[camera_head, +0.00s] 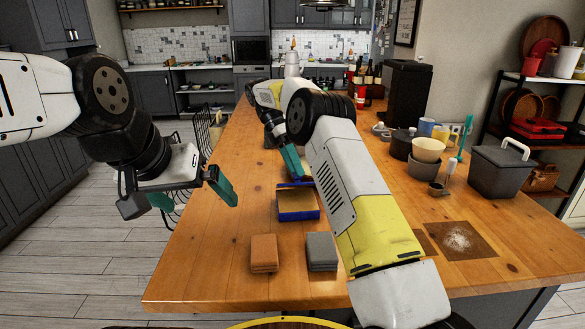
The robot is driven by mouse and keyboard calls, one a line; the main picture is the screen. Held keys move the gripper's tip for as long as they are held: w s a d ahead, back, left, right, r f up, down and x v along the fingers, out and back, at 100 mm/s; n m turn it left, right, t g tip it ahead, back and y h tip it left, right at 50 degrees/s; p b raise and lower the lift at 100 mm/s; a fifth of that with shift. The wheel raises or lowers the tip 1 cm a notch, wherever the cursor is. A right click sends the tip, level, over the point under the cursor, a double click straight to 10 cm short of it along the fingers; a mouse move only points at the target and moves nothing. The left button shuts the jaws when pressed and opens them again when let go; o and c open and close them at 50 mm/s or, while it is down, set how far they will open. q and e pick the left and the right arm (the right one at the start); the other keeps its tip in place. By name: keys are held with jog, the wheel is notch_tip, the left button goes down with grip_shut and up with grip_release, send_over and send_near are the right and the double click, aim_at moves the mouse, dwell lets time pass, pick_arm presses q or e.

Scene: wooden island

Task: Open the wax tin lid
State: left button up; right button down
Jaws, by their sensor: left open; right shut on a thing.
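The wax tin (298,216) is a blue box on the wooden island, and its top shows a flat gold-brown surface. Its blue lid (297,184) shows as a narrow blue edge at the far side of the tin, apparently raised. My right gripper (297,172) reaches down behind the tin and is shut on the lid; its arm hides part of the grip. My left gripper (191,194) is open and empty, off the island's left edge, away from the tin.
A brown block stack (264,253) and a grey block stack (322,251) lie in front of the tin. Bowls (428,150), mugs and a grey lidded bin (499,172) stand at the right. A dark mat with white powder (460,241) lies right of my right arm.

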dwell(0.4)
jog(key=c, duration=1.2)
grip_release()
jog(key=shift+s, duration=0.1)
